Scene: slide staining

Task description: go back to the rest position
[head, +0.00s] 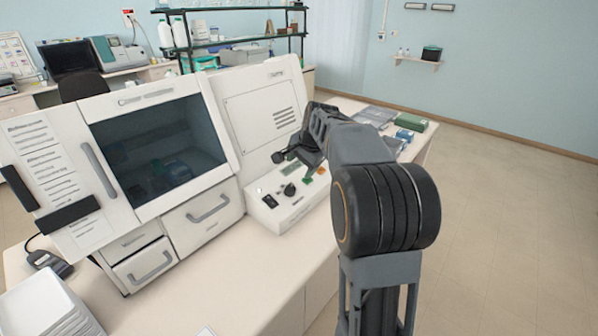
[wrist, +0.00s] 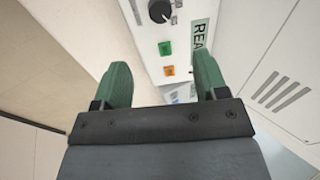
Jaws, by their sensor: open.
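My gripper (wrist: 162,85) is open and empty in the wrist view, with its two green fingers spread apart. The control panel (wrist: 160,45) of the white machine lies beyond the fingers, with a black knob (wrist: 160,11), a green button (wrist: 165,47) and an orange button (wrist: 169,71). In the head view my arm reaches forward over the front right of the white staining machine (head: 225,125).
The machine has a dark window (head: 160,150) and drawers (head: 203,215). White trays (head: 45,305) stand at the bench's front left. Grey trays (head: 373,115) and a green box (head: 411,122) lie on the bench (head: 270,265) right of the machine. The floor (head: 510,210) on the right is clear.

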